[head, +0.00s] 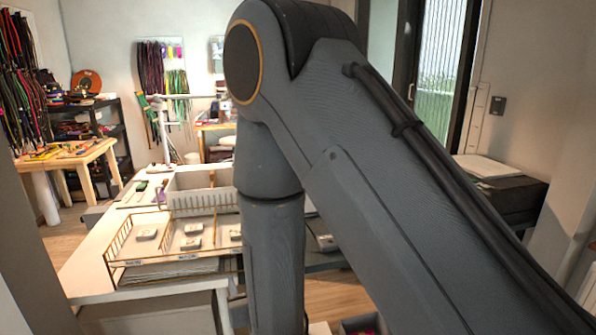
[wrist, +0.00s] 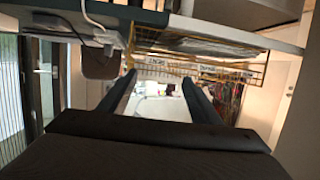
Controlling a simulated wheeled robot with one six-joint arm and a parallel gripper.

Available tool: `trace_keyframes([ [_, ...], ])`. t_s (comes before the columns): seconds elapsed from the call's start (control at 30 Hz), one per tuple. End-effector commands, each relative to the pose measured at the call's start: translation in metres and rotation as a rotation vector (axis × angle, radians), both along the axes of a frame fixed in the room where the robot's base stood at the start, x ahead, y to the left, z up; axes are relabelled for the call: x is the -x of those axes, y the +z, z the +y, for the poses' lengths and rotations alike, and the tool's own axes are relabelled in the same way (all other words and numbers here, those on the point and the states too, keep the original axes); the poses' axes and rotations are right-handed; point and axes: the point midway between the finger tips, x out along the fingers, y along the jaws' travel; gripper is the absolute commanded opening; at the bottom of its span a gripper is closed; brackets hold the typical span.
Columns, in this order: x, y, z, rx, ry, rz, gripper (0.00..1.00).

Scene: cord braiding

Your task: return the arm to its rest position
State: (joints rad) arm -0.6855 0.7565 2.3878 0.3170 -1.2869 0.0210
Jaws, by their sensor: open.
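My arm fills the middle and right of the head view, bent at a large grey joint, with one link running down out of the frame. My gripper does not show in the head view. In the wrist view my gripper (wrist: 160,82) is open, its two dark fingers apart with nothing between them. The wrist picture appears upside down, with a wire basket (wrist: 235,68) and the table edge (wrist: 285,45) at its top, beyond and to the side of the fingers.
A white table (head: 85,270) with a gold wire-edged tray (head: 120,240) holding small pale items stands left of my arm. A wooden table (head: 75,158) and hanging cords (head: 165,70) are farther back. A dark cabinet (head: 510,193) stands at right. Some wooden floor is clear at left.

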Motion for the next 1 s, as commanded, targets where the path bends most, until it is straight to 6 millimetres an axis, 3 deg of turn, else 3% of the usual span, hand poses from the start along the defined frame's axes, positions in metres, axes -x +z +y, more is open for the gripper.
trace_keyframes([
  [0.27, -0.014, -0.002, -0.047, 0.040, -0.059, 0.173, 0.58],
  [0.37, -0.015, -0.002, -0.072, 0.060, -0.085, 0.266, 0.58],
  [0.5, -0.005, 0.000, -0.124, 0.098, -0.135, 0.443, 0.58],
  [0.67, 0.028, 0.006, -0.186, 0.143, -0.187, 0.660, 0.58],
  [0.8, 0.071, 0.017, -0.238, 0.180, -0.230, 0.850, 0.58],
  [1.0, 0.136, 0.036, -0.292, 0.218, -0.283, 1.070, 0.58],
])
